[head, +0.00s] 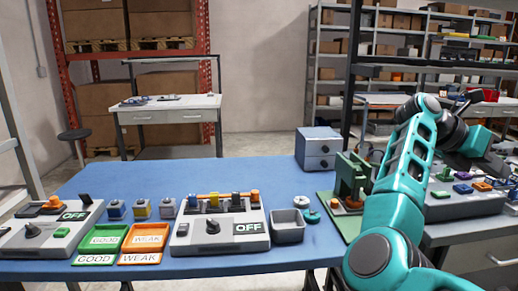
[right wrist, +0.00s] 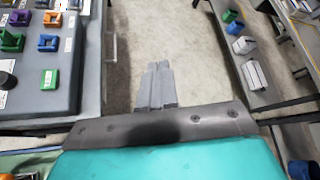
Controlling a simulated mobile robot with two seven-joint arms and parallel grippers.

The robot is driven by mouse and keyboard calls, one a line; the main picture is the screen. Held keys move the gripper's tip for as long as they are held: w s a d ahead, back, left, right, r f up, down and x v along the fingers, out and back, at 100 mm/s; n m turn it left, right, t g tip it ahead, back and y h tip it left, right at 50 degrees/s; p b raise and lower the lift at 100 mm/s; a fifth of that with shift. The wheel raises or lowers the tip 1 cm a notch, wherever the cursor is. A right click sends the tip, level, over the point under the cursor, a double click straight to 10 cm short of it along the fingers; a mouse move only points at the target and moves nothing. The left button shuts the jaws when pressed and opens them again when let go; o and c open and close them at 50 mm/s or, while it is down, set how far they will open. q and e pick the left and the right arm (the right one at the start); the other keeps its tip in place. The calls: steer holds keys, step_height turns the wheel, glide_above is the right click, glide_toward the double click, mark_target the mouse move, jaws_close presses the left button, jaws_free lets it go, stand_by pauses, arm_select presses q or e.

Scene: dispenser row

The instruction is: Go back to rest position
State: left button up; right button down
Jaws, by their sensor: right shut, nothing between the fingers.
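My right arm (head: 404,185) rises from the bottom right of the head view and bends away at the far right, over the side bench. In the right wrist view my right gripper (right wrist: 159,68) has its two grey fingers together with nothing between them. It hangs over bare floor, in the gap between a grey panel and a shelf. In the head view its fingers cannot be made out clearly. My left gripper is in neither view.
The blue table (head: 290,180) holds two OFF control boxes (head: 222,228), a green GOOD tray (head: 103,237), an orange WEAK tray (head: 146,241), a grey bin (head: 287,226) and a green press (head: 350,180). A grey panel (head: 468,203) with coloured blocks lies near my right arm.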

steer(key=s+d+n+h, duration=0.2)
steer(key=d+n+h, duration=0.1)
steer(key=d+h, duration=0.15)
steer(key=w+a+f+m+t+y, duration=0.1)
steer(key=a+f+m+t+y, duration=0.5)
steer(key=a+f+m+t, duration=0.75)
steer(key=w+a+f+m+t+y, duration=0.2)
steer(key=a+f+m+t+y, duration=0.4)
steer(key=m+t, duration=0.9)
steer(key=s+a+f+n+g+y, duration=0.2)
steer(key=s+a+f+g, duration=0.2)
steer(key=s+f, duration=0.3)
steer(key=s+a+f+n+g+y, duration=0.2)
steer(key=s+a+f+g, duration=0.3)
steer(key=s+f+g, duration=0.1)
steer(key=s+a+f+n+g+y+p, duration=0.1)
steer(key=s+a+f+n+g+y, duration=0.1)
steer(key=s+f, duration=0.6)
steer(key=a+n+g, duration=0.1)
steer(key=a+g, duration=0.1)
steer(key=g, duration=0.1)
steer(key=shift+a+f, duration=0.25)
steer(key=shift+s, duration=0.1)
